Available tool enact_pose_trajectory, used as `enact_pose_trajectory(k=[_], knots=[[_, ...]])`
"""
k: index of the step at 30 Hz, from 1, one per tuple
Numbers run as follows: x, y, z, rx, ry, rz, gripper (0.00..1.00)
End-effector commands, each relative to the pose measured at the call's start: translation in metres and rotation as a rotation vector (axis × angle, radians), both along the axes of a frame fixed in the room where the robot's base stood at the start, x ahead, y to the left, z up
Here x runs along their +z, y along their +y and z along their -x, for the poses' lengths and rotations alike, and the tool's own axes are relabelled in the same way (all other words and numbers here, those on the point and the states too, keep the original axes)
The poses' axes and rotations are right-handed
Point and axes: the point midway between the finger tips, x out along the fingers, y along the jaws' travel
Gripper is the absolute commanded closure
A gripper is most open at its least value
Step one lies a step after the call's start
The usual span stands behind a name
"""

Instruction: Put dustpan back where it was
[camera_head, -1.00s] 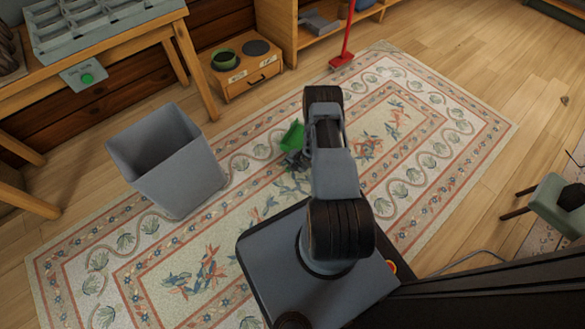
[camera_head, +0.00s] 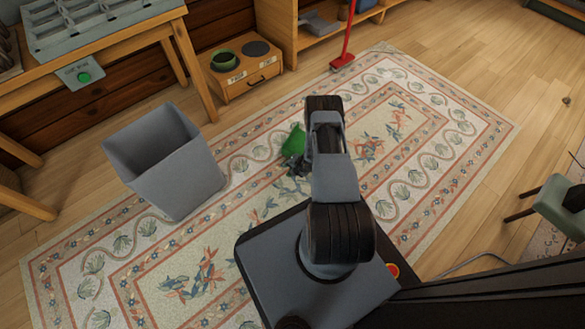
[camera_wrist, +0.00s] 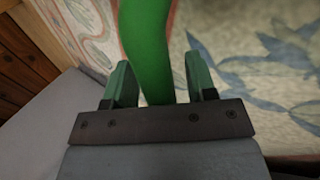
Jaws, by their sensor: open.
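The green dustpan (camera_head: 295,138) shows small in the head view, over the patterned rug just left of my arm. My gripper (camera_head: 294,164) is beside it, partly hidden by my arm. In the wrist view, a long green piece, likely the dustpan's handle (camera_wrist: 150,50), runs between the two fingers of my gripper (camera_wrist: 161,78). The fingers are open, with a gap visible on the right side of the handle. I cannot tell whether the dustpan rests on the rug.
A grey bin (camera_head: 171,165) stands on the rug (camera_head: 110,265) to the left. A wooden toy stove (camera_head: 247,84) and a red broom (camera_head: 343,60) are at the back. A green chair (camera_head: 557,204) is at the right.

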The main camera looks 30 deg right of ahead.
Motion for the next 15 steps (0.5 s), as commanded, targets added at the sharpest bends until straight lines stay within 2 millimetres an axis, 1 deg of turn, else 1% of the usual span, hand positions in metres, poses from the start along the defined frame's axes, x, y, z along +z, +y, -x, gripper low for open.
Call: enact_pose_trajectory(k=[4,7,15], knots=[[0.002,-0.001,0.001,0.0,0.0,0.0,0.49],[0.011,-0.003,0.004,-0.002,0.0,0.0,0.49],[0.055,-0.015,0.028,-0.004,0.0,0.0,0.49]])
